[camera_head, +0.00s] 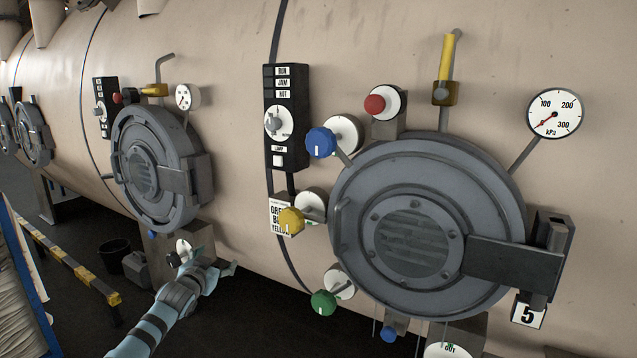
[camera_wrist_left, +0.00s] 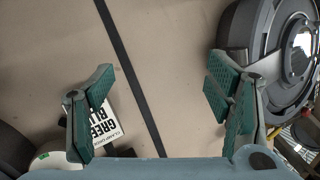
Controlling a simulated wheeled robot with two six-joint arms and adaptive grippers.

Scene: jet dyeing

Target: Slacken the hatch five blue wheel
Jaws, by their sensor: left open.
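The blue wheel (camera_head: 321,142) is a round knob with a white mark, on a white dial at the upper left of the large grey hatch five (camera_head: 430,225). A "5" plate (camera_head: 528,314) hangs at that hatch's lower right. My left gripper (camera_head: 208,260) is low and left of the wheel, well apart from it, below the smaller hatch. Its green-padded fingers are spread and empty in the left wrist view (camera_wrist_left: 160,105). The blue wheel is not seen in that view. My right gripper is in neither view.
A yellow wheel (camera_head: 291,221) and a green wheel (camera_head: 323,303) sit below the blue one. A red knob (camera_head: 375,104) is at its upper right. A black control panel (camera_head: 286,116) stands just left. A printed label (camera_wrist_left: 104,124) shows between the fingers.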

